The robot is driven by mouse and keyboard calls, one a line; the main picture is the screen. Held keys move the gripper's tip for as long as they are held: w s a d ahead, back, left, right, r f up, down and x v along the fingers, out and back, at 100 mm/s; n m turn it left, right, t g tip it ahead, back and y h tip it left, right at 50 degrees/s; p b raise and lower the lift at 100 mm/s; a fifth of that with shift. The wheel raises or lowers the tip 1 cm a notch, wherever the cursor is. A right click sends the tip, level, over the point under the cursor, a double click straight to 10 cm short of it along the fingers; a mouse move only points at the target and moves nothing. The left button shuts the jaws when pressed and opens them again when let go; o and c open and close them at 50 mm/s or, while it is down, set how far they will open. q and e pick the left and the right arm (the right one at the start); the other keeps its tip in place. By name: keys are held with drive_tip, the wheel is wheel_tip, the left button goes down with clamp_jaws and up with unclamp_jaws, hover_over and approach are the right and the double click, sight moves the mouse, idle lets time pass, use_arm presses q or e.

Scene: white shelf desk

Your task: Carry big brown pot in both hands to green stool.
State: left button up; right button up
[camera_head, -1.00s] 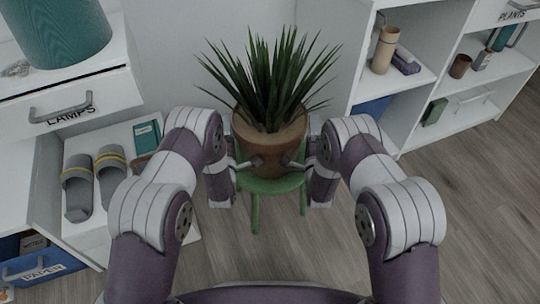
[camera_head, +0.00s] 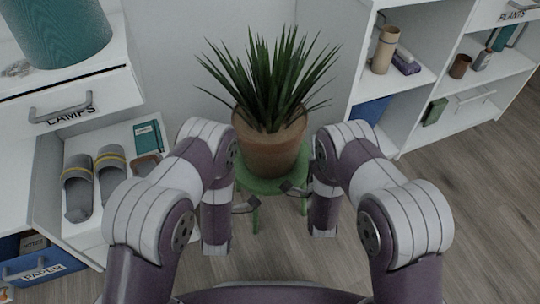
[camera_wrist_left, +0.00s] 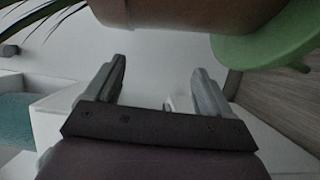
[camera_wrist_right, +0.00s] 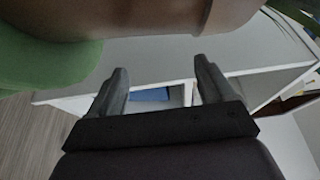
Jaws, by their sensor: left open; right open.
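The big brown pot (camera_head: 271,150) with a spiky green plant (camera_head: 268,82) stands upright on the green stool (camera_head: 262,185) in the head view. My left gripper (camera_head: 246,204) and my right gripper (camera_head: 290,190) are in front of the pot, below its middle, apart from it. In the left wrist view the open left fingers (camera_wrist_left: 161,85) are empty, with the pot (camera_wrist_left: 190,15) and stool (camera_wrist_left: 270,45) above them. In the right wrist view the open right fingers (camera_wrist_right: 163,82) are also empty, with the pot (camera_wrist_right: 150,18) and stool (camera_wrist_right: 45,60) close by.
A white shelf unit with slippers (camera_head: 77,188) and a teal lampshade-like object (camera_head: 60,30) stands at left. Another white shelf (camera_head: 405,80) with small items stands at right. Wooden floor (camera_head: 460,200) is clear in front and to the right.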

drive_tip(key=s, duration=0.4)
drive_tip(key=shift+s, duration=0.15)
